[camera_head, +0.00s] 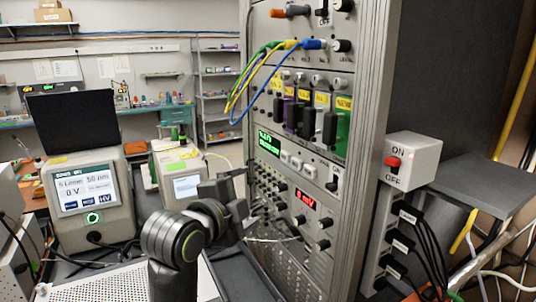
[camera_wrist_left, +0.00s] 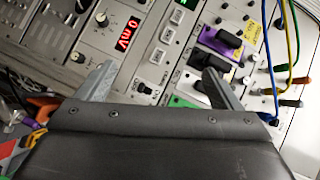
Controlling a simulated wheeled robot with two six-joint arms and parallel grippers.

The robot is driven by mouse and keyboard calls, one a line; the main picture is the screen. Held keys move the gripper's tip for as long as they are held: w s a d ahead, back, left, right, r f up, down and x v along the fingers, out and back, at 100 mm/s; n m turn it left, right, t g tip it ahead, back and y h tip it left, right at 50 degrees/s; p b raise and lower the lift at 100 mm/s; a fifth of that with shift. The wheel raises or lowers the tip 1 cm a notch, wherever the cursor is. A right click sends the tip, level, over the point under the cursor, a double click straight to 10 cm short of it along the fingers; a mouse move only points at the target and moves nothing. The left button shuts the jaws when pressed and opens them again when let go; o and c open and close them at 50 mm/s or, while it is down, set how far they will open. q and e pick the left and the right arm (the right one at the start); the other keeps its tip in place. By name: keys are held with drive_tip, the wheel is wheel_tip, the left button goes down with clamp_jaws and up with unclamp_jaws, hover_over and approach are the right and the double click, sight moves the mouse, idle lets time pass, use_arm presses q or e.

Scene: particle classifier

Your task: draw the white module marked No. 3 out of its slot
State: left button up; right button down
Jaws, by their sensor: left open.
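My left gripper (camera_head: 237,190) is open and empty, lower left of the module row and in front of the rack. In the left wrist view, the open fingers (camera_wrist_left: 160,80) frame part of the panel, with the right finger near the white module's black handle (camera_wrist_left: 213,62). My right gripper is not in view.
Green, yellow and blue cables (camera_head: 262,72) loop in front of the rack above the modules. A red 0 mV display (camera_head: 306,197) and knobs lie below. An ON/OFF switch box (camera_head: 409,160) is fixed at the rack's right side. A meter (camera_head: 88,190) stands at left.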

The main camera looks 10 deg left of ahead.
sight(307, 123)
use_arm(q)
drive_tip(key=s+d+r+m+t+h, duration=0.1)
drive_tip(key=d+r+m+t+h, duration=0.3)
drive_tip(key=r, duration=0.8)
drive_tip(key=w+d+p, duration=0.2)
drive_tip(key=w, duration=0.2)
drive_tip(key=w+d+g+y+p, duration=0.1)
drive_tip(key=w+d, duration=0.2)
drive_tip(key=w, duration=0.2)
drive_tip(key=w+d+g+p, duration=0.1)
drive_tip(key=w+d+p, duration=0.1)
drive_tip(key=w, duration=0.3)
drive_tip(key=shift+w+d+m+p, duration=0.2)
drive_tip(key=shift+m+p, duration=0.1)
drive_tip(key=shift+m, duration=0.1)
drive_tip(key=shift+x, duration=0.75)
drive_tip(key=shift+f, duration=0.15)
drive_tip(key=c, duration=1.5)
drive_tip(key=shift+o, duration=0.2)
drive_tip(key=shift+a, duration=0.15)
